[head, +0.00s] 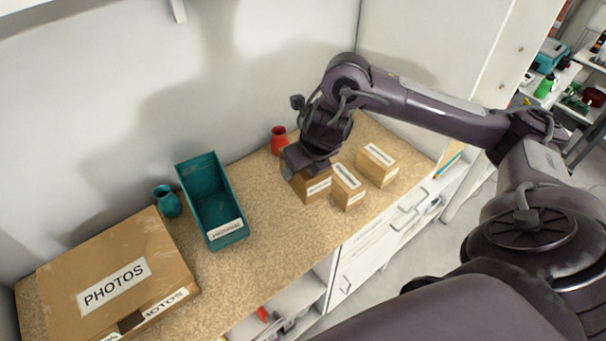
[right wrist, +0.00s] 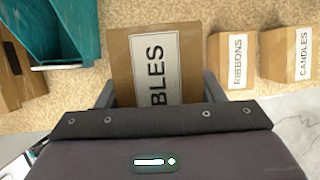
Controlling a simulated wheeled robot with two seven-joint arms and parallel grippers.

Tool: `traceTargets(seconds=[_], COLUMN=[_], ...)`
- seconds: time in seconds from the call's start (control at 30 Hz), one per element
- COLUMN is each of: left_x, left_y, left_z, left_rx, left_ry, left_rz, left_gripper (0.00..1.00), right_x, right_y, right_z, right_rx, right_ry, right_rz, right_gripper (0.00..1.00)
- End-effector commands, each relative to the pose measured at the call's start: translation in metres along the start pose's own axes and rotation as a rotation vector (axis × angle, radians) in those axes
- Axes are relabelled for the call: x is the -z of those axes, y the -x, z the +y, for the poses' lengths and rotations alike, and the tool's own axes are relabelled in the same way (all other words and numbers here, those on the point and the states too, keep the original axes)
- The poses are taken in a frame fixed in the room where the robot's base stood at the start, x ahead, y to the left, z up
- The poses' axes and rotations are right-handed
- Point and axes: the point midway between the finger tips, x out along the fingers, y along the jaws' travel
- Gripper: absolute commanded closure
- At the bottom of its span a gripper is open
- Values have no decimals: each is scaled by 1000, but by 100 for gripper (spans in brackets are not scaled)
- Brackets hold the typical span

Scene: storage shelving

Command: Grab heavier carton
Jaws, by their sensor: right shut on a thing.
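Three small brown cartons with white labels stand at the right end of the counter. My right gripper (head: 306,166) reaches down over the leftmost carton (head: 316,189). In the right wrist view my gripper (right wrist: 158,90) has one finger on each side of this carton (right wrist: 122,58) and is shut on it. Its label reads "BLES", with the rest hidden. I cannot tell whether it is off the counter. The middle carton (head: 348,186) is labelled "RIBBONS" (right wrist: 233,60), and the right one (head: 377,165) "CANDLES" (right wrist: 288,54). My left gripper is not in view.
A teal open bin (head: 225,205) and a teal vase (head: 166,201) stand left of the cartons. A large "PHOTOS" box (head: 120,240) fills the counter's left end. A red vase (head: 279,140) stands behind my gripper. Bare counter (head: 268,222) lies between the bin and the cartons.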

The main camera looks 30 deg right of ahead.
Motion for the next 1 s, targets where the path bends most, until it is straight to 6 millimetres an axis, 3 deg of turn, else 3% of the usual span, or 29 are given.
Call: traceTargets(seconds=[0.03,0.1,0.3,1.0], left_x=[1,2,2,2], left_y=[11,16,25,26], left_z=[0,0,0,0], left_rx=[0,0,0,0], left_ry=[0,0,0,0], left_rz=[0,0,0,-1], left_gripper=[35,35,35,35], right_x=[-8,-11,-17,-18], right_y=[15,24,40,43], right_z=[0,-1,0,1], right_rx=[0,1,-1,-2], right_ry=[2,-1,1,1], right_rz=[-5,-5,-2,0], right_gripper=[63,63,63,63])
